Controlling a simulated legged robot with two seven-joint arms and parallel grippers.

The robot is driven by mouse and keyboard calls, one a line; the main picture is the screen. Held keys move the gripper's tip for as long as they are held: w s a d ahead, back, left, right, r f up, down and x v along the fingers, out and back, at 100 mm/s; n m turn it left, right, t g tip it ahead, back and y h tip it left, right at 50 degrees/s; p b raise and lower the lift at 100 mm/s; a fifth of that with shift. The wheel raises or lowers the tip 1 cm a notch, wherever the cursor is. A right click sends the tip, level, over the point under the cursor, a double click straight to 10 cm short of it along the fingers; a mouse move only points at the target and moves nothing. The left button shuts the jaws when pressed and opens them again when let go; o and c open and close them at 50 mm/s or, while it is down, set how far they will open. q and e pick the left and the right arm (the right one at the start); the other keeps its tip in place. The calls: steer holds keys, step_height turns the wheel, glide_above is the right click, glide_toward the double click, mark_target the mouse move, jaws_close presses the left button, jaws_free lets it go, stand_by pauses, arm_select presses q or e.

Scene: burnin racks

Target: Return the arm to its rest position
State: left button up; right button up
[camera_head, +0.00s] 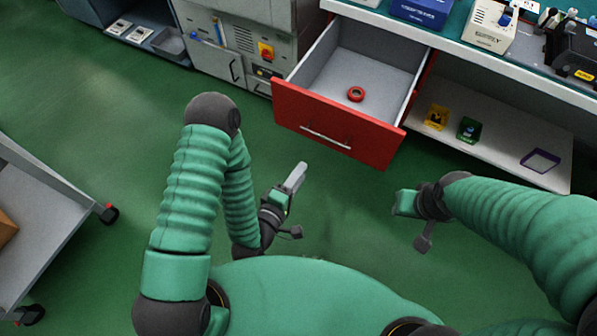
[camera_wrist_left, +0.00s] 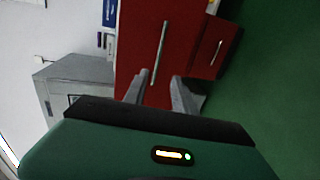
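My left arm is folded at the left of the head view. Its gripper (camera_head: 299,170) is over the green floor, in front of the open red drawer (camera_head: 335,138) and apart from it. In the left wrist view the two grey fingers (camera_wrist_left: 158,92) are spread with nothing between them, and the red drawer front lies beyond them. My right gripper (camera_head: 403,203) is over the floor to the right; its fingers cannot be made out. A red ring (camera_head: 356,94), like a roll of tape, lies inside the drawer.
A grey cabinet (camera_head: 240,45) stands left of the drawer. A workbench with a lower shelf (camera_head: 500,145) stands to the right, with small bins on the shelf. A wheeled cart (camera_head: 50,220) is at the far left. The floor between is clear.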

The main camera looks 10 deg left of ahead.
arm_select(q)
steer(key=w+a+r+m+g+y+p, duration=0.25)
steer(key=a+r+m+g+p, duration=0.35)
steer(key=m, duration=0.3)
steer(key=s+a+r+m+g+y+p, duration=0.2)
steer(key=s+a+r+m+g+p, duration=0.3)
steer(key=s+r, duration=0.5)
step_height(320, 180, up, 4)
steer(key=shift+s+a+f+g+p, duration=0.2)
steer(key=shift+s+a+g+p, duration=0.15)
steer(key=shift+a+g, duration=0.3)
steer(key=shift+w, duration=0.1)
